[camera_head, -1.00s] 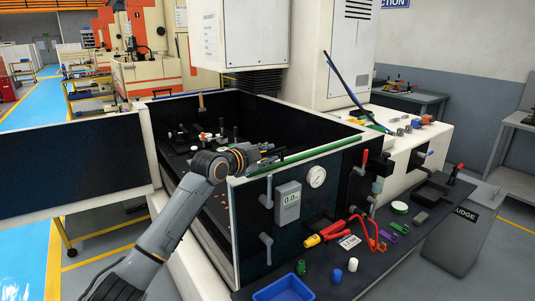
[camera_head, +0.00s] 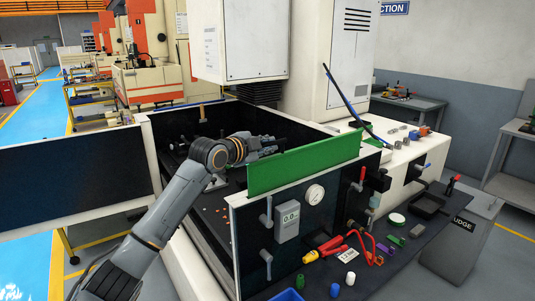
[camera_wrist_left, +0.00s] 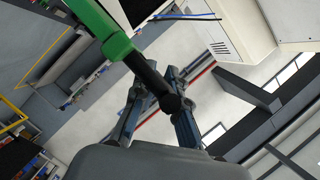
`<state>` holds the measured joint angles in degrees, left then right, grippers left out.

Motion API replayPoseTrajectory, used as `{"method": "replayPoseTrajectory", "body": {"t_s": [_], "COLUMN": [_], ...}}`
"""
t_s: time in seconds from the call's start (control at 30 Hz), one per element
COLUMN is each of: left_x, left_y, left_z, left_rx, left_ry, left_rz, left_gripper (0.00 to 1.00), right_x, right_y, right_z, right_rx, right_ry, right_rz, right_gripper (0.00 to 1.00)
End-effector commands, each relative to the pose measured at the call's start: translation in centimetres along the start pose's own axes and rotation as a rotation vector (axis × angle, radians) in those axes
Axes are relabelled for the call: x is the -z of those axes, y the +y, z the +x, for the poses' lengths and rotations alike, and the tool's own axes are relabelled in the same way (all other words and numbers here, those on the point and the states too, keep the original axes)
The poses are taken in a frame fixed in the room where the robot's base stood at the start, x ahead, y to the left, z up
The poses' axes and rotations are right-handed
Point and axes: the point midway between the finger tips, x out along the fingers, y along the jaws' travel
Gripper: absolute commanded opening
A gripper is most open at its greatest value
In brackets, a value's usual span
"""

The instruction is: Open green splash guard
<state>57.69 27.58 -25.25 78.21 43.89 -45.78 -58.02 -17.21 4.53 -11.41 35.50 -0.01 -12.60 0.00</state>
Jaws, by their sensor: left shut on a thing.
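The green splash guard (camera_head: 310,160) stands raised as an upright panel along the top of the dark front wall of the machine tank. My left gripper (camera_head: 272,144) is behind the guard's upper left corner, on the tank side. In the left wrist view, a green part of the guard (camera_wrist_left: 115,46) leads to a dark cylindrical handle (camera_wrist_left: 148,74). My left gripper (camera_wrist_left: 155,92) has its fingers closed around this handle. The far fingertips are partly hidden by the handle. My right gripper is not in view.
The open tank (camera_head: 225,130) holds small fixtures and copper-coloured bits. A gauge (camera_head: 314,194) and a grey digital display (camera_head: 287,222) are on the front wall. A dark bench (camera_head: 400,250) with tools and small parts runs along the front right. A blue bin (camera_head: 288,295) is at the bottom edge.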

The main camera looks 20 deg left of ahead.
Motion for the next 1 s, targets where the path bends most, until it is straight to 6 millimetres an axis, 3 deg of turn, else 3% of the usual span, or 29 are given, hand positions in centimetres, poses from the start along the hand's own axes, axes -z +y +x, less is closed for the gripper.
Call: {"method": "replayPoseTrajectory", "body": {"t_s": [0.03, 0.2, 0.57, 0.6, 0.63, 1.0], "left_x": [1.2, 2.1, 2.2, 2.2, 2.2, 1.9], "left_y": [-2.1, -3.5, -3.5, -3.5, -3.5, -3.2], "left_z": [-0.6, -0.9, -0.9, -0.9, -0.9, -1.2], "left_rx": [0.014, 0.012, 0.012, 0.012, 0.012, 0.006], "left_ry": [0.009, 0.009, 0.009, 0.009, 0.009, 0.004], "left_rz": [0.0, -0.002, -0.002, -0.002, -0.002, 0.0], "left_gripper": [0.0, 0.0, 0.0, 0.18, 0.22, 0.22], "right_x": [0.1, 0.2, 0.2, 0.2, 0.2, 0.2], "right_y": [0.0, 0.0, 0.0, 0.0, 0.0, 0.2], "right_z": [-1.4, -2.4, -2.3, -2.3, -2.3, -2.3], "right_rx": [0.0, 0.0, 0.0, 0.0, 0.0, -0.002], "right_ry": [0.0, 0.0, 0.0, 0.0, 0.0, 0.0], "right_rz": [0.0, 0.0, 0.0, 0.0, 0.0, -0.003], "right_gripper": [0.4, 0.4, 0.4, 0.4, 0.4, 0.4]}}
